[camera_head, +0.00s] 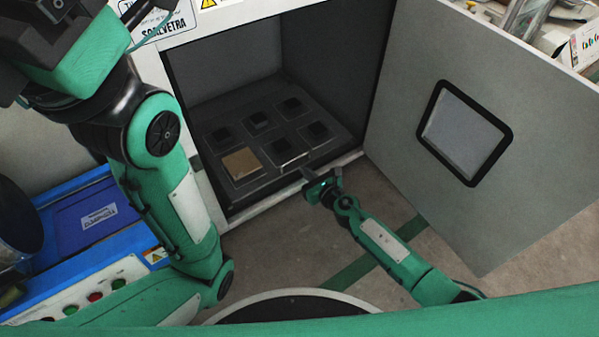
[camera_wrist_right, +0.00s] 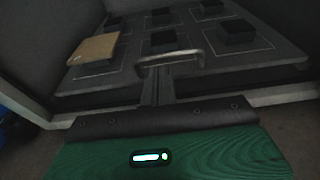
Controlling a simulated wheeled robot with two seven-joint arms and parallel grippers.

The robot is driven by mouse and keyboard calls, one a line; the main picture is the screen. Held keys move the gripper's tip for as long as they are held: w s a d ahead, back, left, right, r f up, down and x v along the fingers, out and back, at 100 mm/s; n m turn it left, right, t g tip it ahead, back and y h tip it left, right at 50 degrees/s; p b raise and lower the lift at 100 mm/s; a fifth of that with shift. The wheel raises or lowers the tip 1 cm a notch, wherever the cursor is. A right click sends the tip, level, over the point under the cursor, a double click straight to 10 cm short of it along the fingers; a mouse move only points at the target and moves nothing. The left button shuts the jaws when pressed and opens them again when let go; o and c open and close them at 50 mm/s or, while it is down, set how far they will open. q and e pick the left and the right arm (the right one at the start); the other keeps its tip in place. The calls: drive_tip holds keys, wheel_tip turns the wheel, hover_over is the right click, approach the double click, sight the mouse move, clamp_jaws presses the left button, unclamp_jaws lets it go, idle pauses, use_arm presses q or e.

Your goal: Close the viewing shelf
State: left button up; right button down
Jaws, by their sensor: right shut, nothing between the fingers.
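The viewing shelf (camera_head: 262,180) is a dark flat tray low inside the open grey cabinet. Its front edge lies close to the cabinet's front sill. It has several square spots with dark blocks, and a tan tile (camera_head: 242,163) sits at its front left. A metal handle (camera_wrist_right: 172,60) stands at the shelf's front edge. My right gripper (camera_head: 307,172) is shut and empty in front of this edge. In the right wrist view its closed fingers (camera_wrist_right: 156,90) point at the handle; I cannot tell whether they touch it. My left arm shows, but its gripper is out of view.
The cabinet door (camera_head: 390,125), with a small window (camera_head: 464,134), stands wide open on the right. A blue case (camera_head: 88,222) and a panel with buttons (camera_head: 95,297) are at the left. Bare floor (camera_head: 290,245) lies in front of the cabinet.

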drive_tip(key=p+v, duration=0.1)
drive_tip(key=v, duration=0.8)
drive_tip(key=shift+d+f+p, duration=0.15)
drive_tip(key=shift+d+p, duration=0.05)
drive_tip(key=shift+p, duration=0.1)
drive_tip(key=shift+s, duration=0.1)
